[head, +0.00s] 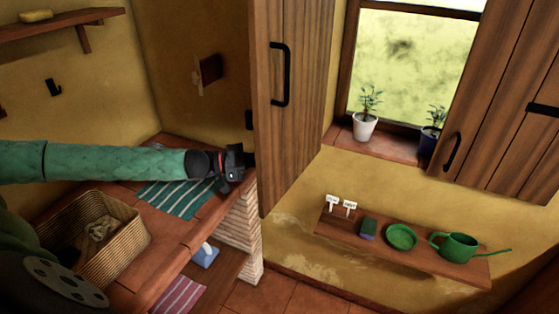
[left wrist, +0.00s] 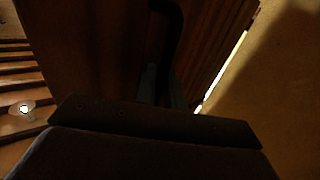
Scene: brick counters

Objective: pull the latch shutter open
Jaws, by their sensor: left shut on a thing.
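A wooden plank shutter (head: 300,130) stands swung out from the window's left side. A black bar handle (head: 280,75) is on the face toward me. My left gripper (head: 243,162) is at the shutter's left edge, below that handle's height, partly hidden behind the panel. In the dark left wrist view, the fingers (left wrist: 163,88) are closed around the lower part of a curved black handle (left wrist: 168,30) in front of wooden planks. The exact grip is hard to see. The right shutter (head: 510,90) has its own black handle (head: 453,150). My right gripper is not in view.
The window (head: 412,60) has a white potted plant (head: 365,125) and a blue one (head: 431,140) on its sill. Below, a shelf (head: 330,229) holds a green dish and a watering can (head: 458,245). A wicker basket (head: 130,238) and striped cloth (head: 165,200) lie on the left counter.

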